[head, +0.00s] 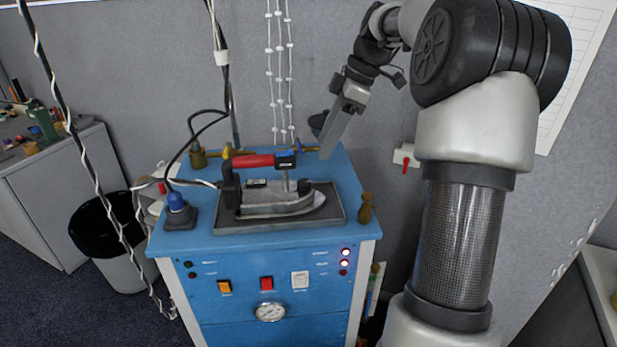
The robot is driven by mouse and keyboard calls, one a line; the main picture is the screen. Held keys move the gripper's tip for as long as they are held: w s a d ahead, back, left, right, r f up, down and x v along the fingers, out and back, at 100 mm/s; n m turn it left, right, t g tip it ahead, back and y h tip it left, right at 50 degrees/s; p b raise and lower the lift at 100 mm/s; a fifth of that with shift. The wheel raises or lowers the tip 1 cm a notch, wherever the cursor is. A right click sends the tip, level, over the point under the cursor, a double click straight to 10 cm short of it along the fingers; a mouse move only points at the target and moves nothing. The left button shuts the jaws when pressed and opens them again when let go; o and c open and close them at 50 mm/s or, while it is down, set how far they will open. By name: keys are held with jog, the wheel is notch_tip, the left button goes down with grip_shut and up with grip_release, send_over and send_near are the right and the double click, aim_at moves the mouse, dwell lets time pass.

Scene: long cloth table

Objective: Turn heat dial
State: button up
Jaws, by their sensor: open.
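A steam iron (285,200) with a red handle rests on a dark rest plate (235,226) on top of a blue station (205,240). Its nose points right. A small dark part sits under the handle; I cannot tell whether it is the heat dial. A round white gauge (270,311) is on the station's front panel. My gripper (326,150) is open, pointing down in the air near the station's back right corner, apart from the iron. I see its fingers side-on, with nothing between them.
Black and white cables (222,60) hang at the left of the station. A small wooden peg (365,208) stands at its right edge. A black-rimmed bin (105,225) is on the floor at left. A grey wall (330,60) is close behind. Switches (266,284) line the front.

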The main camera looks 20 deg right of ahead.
aim_at(305, 182)
jog(key=x, duration=1)
jog(key=shift+f, duration=0.3)
jog(key=c, duration=1.1)
jog(key=shift+o, duration=0.2)
jog(key=shift+a+b, duration=0.1)
jog(key=shift+b, duration=0.4)
jog(key=m+b, duration=0.1)
jog(key=m, duration=0.1)
jog(key=m+t+h+b, duration=0.1)
jog(key=m, duration=0.1)
jog(key=shift+s+a+f+m+b, duration=0.1)
jog(key=shift+s+a+m+b, duration=0.1)
jog(key=shift+m+b, duration=0.2)
jog(key=shift+s+a+m+t+h+b, duration=0.1)
jog(key=shift+m+t+h+b, duration=0.3)
jog(key=shift+m, duration=0.7)
jog(key=shift+m+t+h+b, duration=0.3)
jog(key=shift+m+h, duration=0.1)
jog(key=shift+m, duration=0.7)
